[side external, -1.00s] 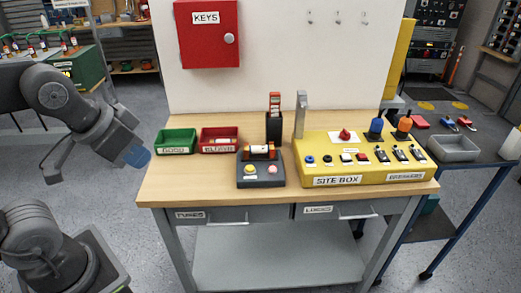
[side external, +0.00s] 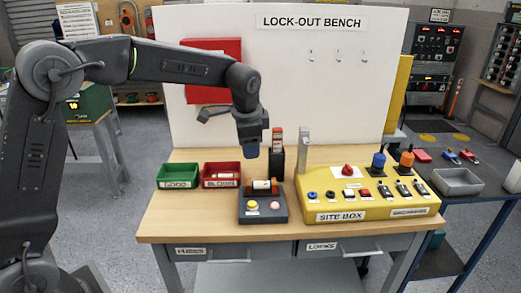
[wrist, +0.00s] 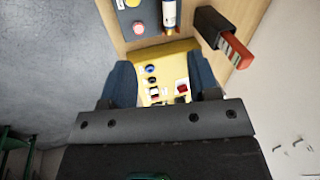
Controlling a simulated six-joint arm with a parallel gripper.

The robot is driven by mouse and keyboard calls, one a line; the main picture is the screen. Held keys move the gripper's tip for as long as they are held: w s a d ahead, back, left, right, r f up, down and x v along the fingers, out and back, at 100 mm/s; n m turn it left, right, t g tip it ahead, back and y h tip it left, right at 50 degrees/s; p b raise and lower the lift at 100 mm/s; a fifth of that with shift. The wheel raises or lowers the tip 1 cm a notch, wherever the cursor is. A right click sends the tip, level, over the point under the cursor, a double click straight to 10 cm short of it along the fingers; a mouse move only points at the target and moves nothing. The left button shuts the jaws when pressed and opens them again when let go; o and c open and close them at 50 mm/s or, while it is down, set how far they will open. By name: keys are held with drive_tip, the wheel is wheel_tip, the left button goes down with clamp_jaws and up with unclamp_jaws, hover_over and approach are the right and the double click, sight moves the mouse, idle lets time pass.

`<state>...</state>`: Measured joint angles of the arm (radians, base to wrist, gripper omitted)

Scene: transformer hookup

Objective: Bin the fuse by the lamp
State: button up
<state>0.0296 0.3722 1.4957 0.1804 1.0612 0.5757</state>
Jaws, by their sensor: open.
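A white fuse with orange-brown ends (side external: 262,185) lies across the top of a dark grey test box (side external: 264,213). The box has a yellow round part and a pale pink round part on its face; I cannot tell which is the lamp. The fuse (wrist: 169,12) and box (wrist: 130,25) also show at the top of the wrist view. A red bin marked BLOWN (side external: 221,183) holds a pale fuse, and a green bin marked GOOD (side external: 178,184) is left of it. My gripper (side external: 250,150) is open and empty, pointing down above and behind the test box.
A dark upright holder with red-striped pieces (side external: 277,160) stands close right of my gripper. A grey post (side external: 304,150) and the yellow site box (side external: 340,211) are further right. The white back panel (side external: 300,90) with a red key cabinet rises behind.

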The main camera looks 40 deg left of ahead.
drive_tip(key=m, duration=0.1)
approach(260, 183)
drive_tip(key=shift+y, duration=0.3)
drive_tip(key=x, duration=0.9)
drive_tip(key=shift+w+d+f, duration=0.1)
drive_tip(key=shift+w+f, duration=0.05)
drive_tip(key=shift+f, duration=0.25)
clamp_jaws()
